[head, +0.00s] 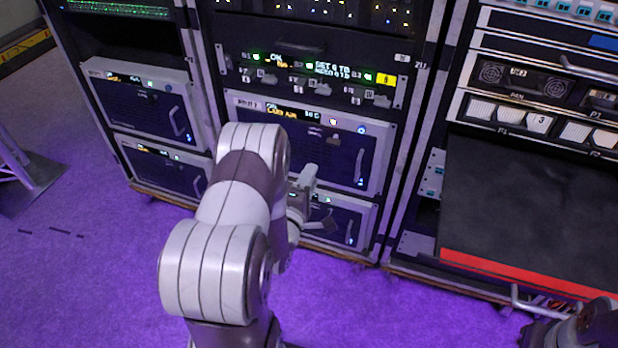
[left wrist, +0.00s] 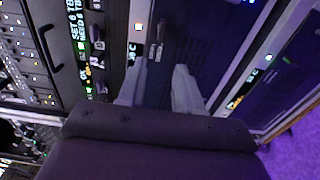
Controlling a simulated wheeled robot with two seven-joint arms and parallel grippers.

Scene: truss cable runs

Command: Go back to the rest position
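My left arm reaches forward in the head view, its white links hiding part of the middle rack. My left gripper (head: 310,192) is in front of the lower half of that rack, near a grey unit with a handle (head: 345,150). In the left wrist view the two grey fingers (left wrist: 159,82) stand apart, with the dark unit front showing between them and nothing held. Whether the fingertips touch the rack cannot be told. Only a dark part, probably of my right arm, shows at the bottom right of the head view; its gripper is not visible.
The middle rack has a labelled connector panel (head: 315,78) above the grey units. A left rack (head: 145,98) and a right rack with a black panel and red edge (head: 530,200) flank it. The purple floor (head: 90,270) is open at the lower left.

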